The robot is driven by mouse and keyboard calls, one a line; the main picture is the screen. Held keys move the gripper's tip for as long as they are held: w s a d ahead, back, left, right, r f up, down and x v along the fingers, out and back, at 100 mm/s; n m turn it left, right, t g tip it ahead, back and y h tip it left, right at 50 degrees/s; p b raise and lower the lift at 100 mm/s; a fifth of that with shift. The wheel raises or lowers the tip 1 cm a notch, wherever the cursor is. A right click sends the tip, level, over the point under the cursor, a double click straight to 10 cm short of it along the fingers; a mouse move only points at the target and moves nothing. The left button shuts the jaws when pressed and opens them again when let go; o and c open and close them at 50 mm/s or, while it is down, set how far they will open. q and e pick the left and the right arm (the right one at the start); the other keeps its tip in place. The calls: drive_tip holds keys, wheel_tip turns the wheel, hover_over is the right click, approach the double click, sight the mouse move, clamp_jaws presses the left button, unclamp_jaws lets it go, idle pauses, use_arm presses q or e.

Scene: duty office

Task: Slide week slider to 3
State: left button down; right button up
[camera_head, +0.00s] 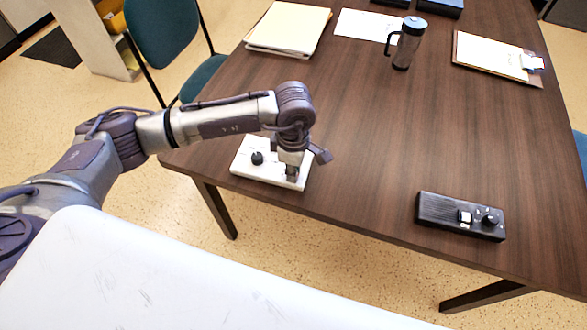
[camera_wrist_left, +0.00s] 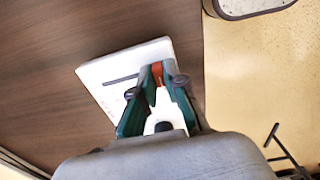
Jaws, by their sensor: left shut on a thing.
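A white slider panel (camera_head: 243,168) lies on the near left edge of the brown table. A round black knob (camera_head: 257,158) stands on its left part. My left gripper (camera_head: 291,175) points down over the panel's right part and is shut on the week slider's handle, which the gripper mostly hides. In the left wrist view the panel (camera_wrist_left: 99,72) has a dark straight slot, and a small orange-red piece (camera_wrist_left: 157,73) shows between the fingertips. The scale marks are too small and blurred to read. My right gripper is not in view.
A black control box (camera_head: 445,212) with a white switch and a knob lies near the table's front edge. A travel mug (camera_head: 408,45), a clipboard (camera_head: 490,58) and folders (camera_head: 288,28) are farther back. The table (camera_head: 370,140) is clear between panel and box.

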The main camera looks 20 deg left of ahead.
use_arm(q)
drive_tip(key=shift+w, duration=0.1)
drive_tip(key=shift+w+f+b, duration=0.1)
drive_tip(key=shift+w+b, duration=0.25)
drive_tip(key=shift+b, duration=0.15)
drive_tip(key=shift+w+b, duration=0.95)
drive_tip(key=shift+w, duration=0.4)
drive_tip(key=shift+s, duration=0.1)
drive_tip(key=c, duration=1.2)
unclamp_jaws()
drive_tip(key=shift+r, duration=0.2)
wheel_tip(320, 180, up, 12)
